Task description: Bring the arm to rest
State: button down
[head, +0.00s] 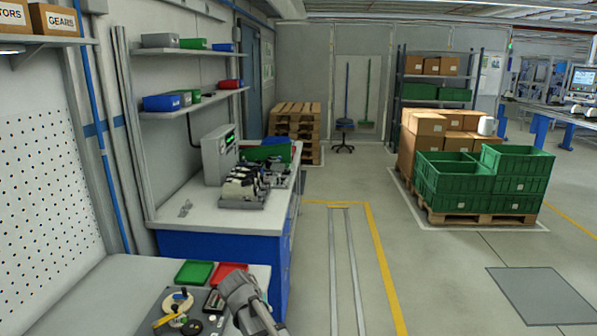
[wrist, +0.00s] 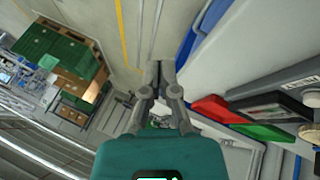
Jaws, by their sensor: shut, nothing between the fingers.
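My gripper (wrist: 160,70) shows in the wrist view, its two fingers together at the tips with nothing between them. It points past the edge of a workbench, over the floor. In the head view my arm (head: 247,303) shows at the bottom, beside the near bench (head: 110,285). The gripper's fingers cannot be made out there.
A green tray (head: 195,272) and a red tray (head: 229,274) lie on the near bench, close to my arm. A blue bench (head: 215,214) stands beyond. Green crates (head: 458,182) and cartons sit on a pallet at right.

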jog(key=s+d+f+m+g+y, duration=0.1)
jog(key=s+d, duration=0.4)
jog(key=d, duration=0.4)
jog(key=s+d+f+m+g+y, duration=0.1)
jog(key=s+d+g, duration=0.1)
jog(key=s+d, duration=0.3)
jog(key=s+d+f+g+y, duration=0.1)
jog(key=s+d, duration=0.4)
jog(key=d, duration=0.7)
jog(key=shift+s+d+m+g+y, duration=0.3)
jog(key=shift+d+m+g+y, duration=0.1)
jog(key=shift+g+y, duration=0.15)
